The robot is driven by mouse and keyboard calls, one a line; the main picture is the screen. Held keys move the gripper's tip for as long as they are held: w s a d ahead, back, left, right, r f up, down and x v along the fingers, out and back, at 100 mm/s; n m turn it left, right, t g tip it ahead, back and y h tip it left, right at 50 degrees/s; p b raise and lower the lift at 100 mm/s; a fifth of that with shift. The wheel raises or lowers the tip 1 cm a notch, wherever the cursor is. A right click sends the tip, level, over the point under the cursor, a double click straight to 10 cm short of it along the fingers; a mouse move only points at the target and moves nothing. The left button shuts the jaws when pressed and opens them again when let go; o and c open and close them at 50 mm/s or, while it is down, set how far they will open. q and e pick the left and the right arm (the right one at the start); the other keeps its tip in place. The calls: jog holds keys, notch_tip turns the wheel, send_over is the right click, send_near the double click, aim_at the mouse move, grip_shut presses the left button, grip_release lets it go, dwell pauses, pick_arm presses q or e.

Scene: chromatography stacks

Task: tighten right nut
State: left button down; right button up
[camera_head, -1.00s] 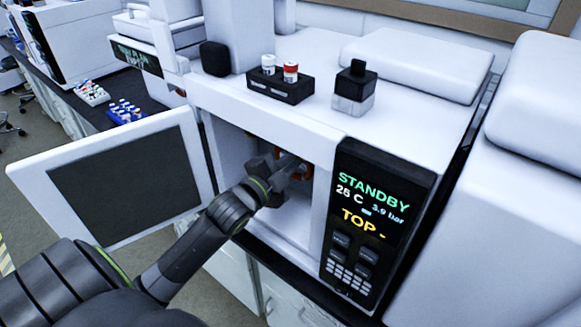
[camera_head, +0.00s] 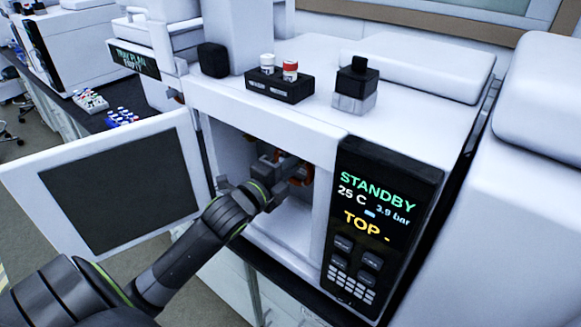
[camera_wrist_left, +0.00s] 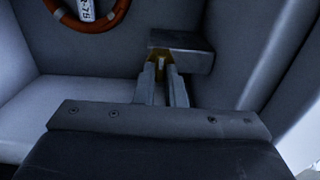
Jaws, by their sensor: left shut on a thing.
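My left gripper (camera_head: 287,167) reaches through the open door into the compartment of the white instrument. In the left wrist view its two fingers (camera_wrist_left: 160,72) are shut on a small brass-yellow nut (camera_wrist_left: 161,57). The nut sits at the front of a grey block (camera_wrist_left: 182,52), on the right side of the compartment in that view. The fingers hide part of the nut, so its thread and how tight it is do not show. My right gripper is not in view.
An orange coil with a white label (camera_wrist_left: 87,12) hangs on the back wall, left of the fingers. The open door (camera_head: 110,190) stands to the left. The display panel (camera_head: 372,225) reads STANDBY. A vial holder (camera_head: 280,88) and a bottle (camera_head: 356,88) stand on top.

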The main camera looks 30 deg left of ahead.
pick_arm(q)
jog(key=shift+f, duration=0.1)
jog(key=c, duration=1.5)
grip_release()
jog(key=shift+s, duration=0.15)
jog(key=s+a+p, duration=0.1)
jog(key=s, duration=1.6)
jog(key=shift+a, duration=0.2)
